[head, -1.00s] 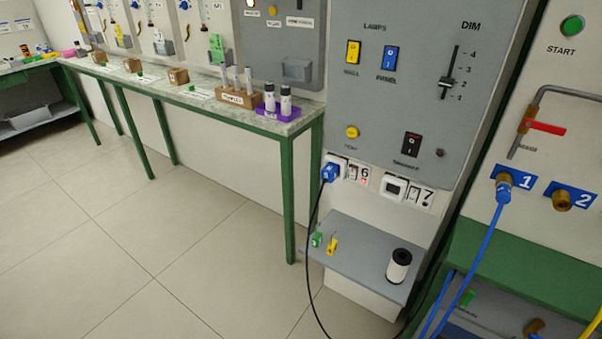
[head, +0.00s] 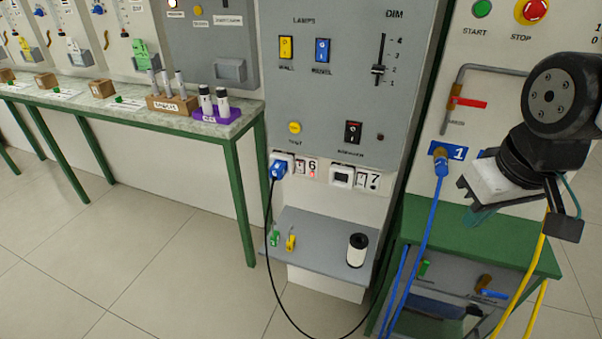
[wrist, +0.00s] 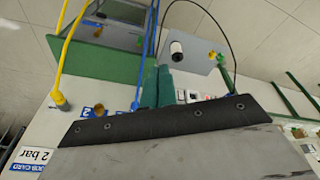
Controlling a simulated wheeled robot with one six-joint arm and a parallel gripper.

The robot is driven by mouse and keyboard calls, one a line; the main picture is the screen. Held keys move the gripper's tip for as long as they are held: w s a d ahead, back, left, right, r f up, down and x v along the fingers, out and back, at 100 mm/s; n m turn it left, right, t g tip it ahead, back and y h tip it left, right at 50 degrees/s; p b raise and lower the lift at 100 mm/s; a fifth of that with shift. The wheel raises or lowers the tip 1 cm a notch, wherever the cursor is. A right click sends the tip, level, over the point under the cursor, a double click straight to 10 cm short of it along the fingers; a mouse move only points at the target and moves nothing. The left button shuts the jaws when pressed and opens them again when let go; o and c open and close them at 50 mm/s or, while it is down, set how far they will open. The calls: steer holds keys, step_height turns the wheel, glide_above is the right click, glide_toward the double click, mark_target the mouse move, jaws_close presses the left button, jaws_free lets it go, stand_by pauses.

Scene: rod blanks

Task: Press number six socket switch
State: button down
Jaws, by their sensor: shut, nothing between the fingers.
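The number six socket (head: 283,156) is low on the grey wall panel, with a blue plug (head: 278,170) and black cable in it. Its small white switch (head: 300,167) sits between the plug and the "6" label (head: 312,164); a small red light shows below the label. Which way the switch is tipped is too small to tell. My gripper (head: 476,217) is at the right, in front of the valve panel and well away from the switch. In the wrist view its teal fingers (wrist: 158,86) are together and empty.
Socket seven (head: 341,176) is just right of six. Blue hose (head: 432,230) and yellow hoses (head: 528,270) hang near my arm. The floor ahead is clear.

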steer(key=w+a+f+n+t+y, duration=0.1)
steer(key=w+a+f+n+t, duration=0.15)
steer(key=w, duration=0.65)
steer(key=w+a+f+n+t, duration=0.2)
steer(key=w+a+f+n, duration=0.2)
steer(key=w, duration=0.5)
steer(key=n+t+y, duration=0.4)
steer(key=n+t, duration=0.3)
steer(key=n, duration=0.3)
glide_toward(300, 167)
steer(key=s+d+r, duration=0.2)
steer(key=s+d, duration=0.1)
steer(key=d, duration=0.2)
steer(key=s+a+f+n+t+y, duration=0.3)
steer(key=s+a+f+n, duration=0.1)
steer(key=f+n, duration=0.1)
steer(key=shift+a, duration=0.35)
steer(key=shift+f+n, duration=0.15)
steer(key=shift+n, duration=0.1)
steer(key=shift+w+d+x, duration=0.2)
steer(key=shift+d+x, duration=0.2)
steer(key=shift+x, duration=1.75)
steer(key=shift+w+d+x, duration=0.2)
steer(key=shift+d+x, duration=0.2)
steer(key=shift+x, duration=1.75)
steer(key=shift+w+d+x, duration=0.15)
steer(key=shift+d+x, duration=0.3)
steer(key=shift+x, duration=1.7)
